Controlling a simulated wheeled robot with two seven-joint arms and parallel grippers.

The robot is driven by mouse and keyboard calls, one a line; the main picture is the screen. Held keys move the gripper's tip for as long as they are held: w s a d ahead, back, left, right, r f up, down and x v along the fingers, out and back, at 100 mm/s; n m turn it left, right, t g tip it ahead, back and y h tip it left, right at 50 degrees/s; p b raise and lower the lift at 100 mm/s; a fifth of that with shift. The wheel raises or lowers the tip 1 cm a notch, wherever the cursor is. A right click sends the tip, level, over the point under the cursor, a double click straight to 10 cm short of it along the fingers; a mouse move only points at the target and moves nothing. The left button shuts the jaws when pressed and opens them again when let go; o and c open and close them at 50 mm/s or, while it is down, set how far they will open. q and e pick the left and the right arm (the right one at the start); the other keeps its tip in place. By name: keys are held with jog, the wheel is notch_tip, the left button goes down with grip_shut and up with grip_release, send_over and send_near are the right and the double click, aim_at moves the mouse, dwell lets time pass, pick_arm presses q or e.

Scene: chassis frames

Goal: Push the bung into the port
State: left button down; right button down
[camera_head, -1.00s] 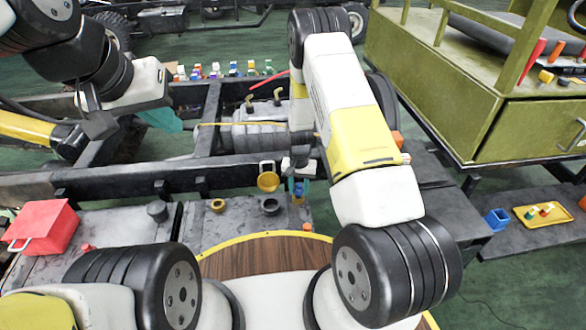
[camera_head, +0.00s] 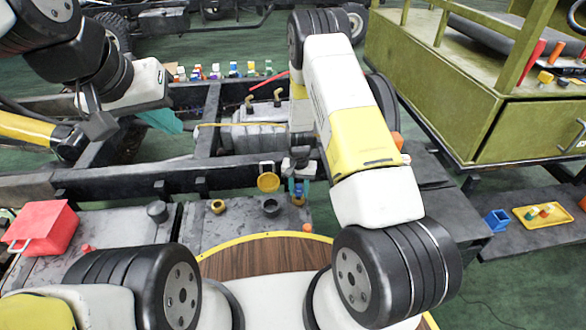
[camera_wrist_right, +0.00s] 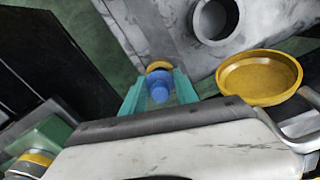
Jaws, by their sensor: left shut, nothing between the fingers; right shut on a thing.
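My right gripper (camera_wrist_right: 160,92) is shut on the blue bung (camera_wrist_right: 159,86), which shows between its teal fingers in the right wrist view. A yellow ring (camera_wrist_right: 158,66), which looks like the port's collar, shows just beyond the bung; I cannot tell how far the bung is inside it. In the head view the right gripper (camera_head: 299,188) is low over the grey tank top, right of the dark round neck (camera_head: 270,206), with a yellow bit of the collar (camera_head: 299,200) below it. My left gripper (camera_head: 165,120) is shut and empty at the upper left, above the frame.
A yellow round cap (camera_head: 268,183) stands open behind the dark neck. Another yellow ring (camera_head: 217,206) sits on the tank to the left. A red box (camera_head: 42,227) is at far left. A blue bin (camera_head: 497,220) and yellow tray (camera_head: 543,222) lie at right.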

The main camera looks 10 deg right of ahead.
jog(key=shift+f, duration=0.3)
dwell(0.6)
jog(key=shift+r, duration=0.3)
jog(key=shift+f, duration=0.5)
dwell(1.4)
jog(key=shift+r, duration=0.1)
jog(key=shift+r, duration=0.4)
dwell(0.8)
jog(key=shift+f, duration=0.5)
dwell(0.7)
jog(key=shift+r, duration=0.2)
